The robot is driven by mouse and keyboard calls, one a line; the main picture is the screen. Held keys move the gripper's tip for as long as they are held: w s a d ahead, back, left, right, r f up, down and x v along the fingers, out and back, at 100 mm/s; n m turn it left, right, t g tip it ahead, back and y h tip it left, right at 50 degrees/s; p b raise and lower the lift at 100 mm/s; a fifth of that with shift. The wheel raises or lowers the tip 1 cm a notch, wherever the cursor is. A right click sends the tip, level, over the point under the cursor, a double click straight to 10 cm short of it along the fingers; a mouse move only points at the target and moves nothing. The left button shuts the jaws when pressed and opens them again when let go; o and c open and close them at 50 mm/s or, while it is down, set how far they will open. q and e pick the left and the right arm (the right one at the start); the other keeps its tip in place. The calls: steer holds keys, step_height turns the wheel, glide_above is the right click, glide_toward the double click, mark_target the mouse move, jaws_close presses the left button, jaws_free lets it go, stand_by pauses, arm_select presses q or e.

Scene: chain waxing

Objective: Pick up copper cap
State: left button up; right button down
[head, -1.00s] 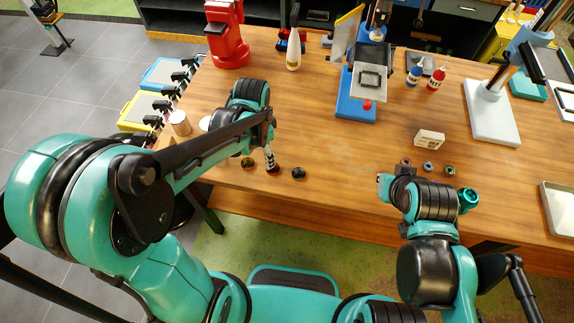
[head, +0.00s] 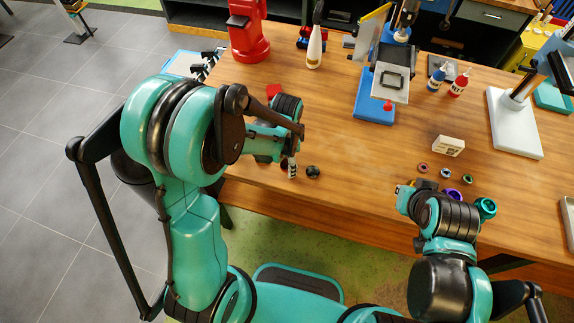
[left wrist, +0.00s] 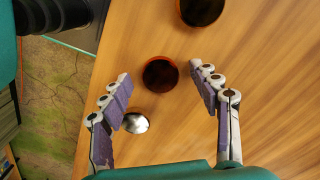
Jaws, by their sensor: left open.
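A round dark cap with a copper-orange rim (left wrist: 160,74) lies on the wooden table between the spread fingers of my left gripper in the left wrist view. My left gripper (left wrist: 161,78) is open and empty, its fingers apart from the cap. In the head view the left gripper (head: 291,168) points down at the table's near edge, partly covering a dark reddish cap (head: 283,163). A second dark cap with an orange rim (left wrist: 201,9) lies farther up in the wrist view. My right gripper (head: 404,190) is at the near edge on the right; its jaws are unclear.
A shiny silver round piece (left wrist: 136,123) shows beside the left finger. A dark cap (head: 313,172) lies right of the left gripper. Small coloured rings (head: 423,168) and a white box (head: 449,146) are on the right. A blue-based stand (head: 374,107) is behind; the middle table is clear.

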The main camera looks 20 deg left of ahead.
mark_target(287, 164)
arm_select(q)
steer(key=c, duration=1.3)
steer(key=shift+r, duration=0.1)
step_height(287, 164, up, 4)
steer(key=shift+r+p, duration=0.15)
steer(key=shift+p, duration=0.55)
steer(key=d+r, duration=0.2)
steer(key=d, duration=0.2)
steer(key=d+r+p, duration=0.1)
steer(key=d+r, duration=0.1)
steer(key=d, duration=0.2)
steer(key=d+r, duration=0.2)
steer(key=d, duration=0.1)
steer(key=shift+s+d+r+p, duration=0.1)
steer(key=shift+d+r+p, duration=0.15)
steer(key=shift+d+p, duration=0.15)
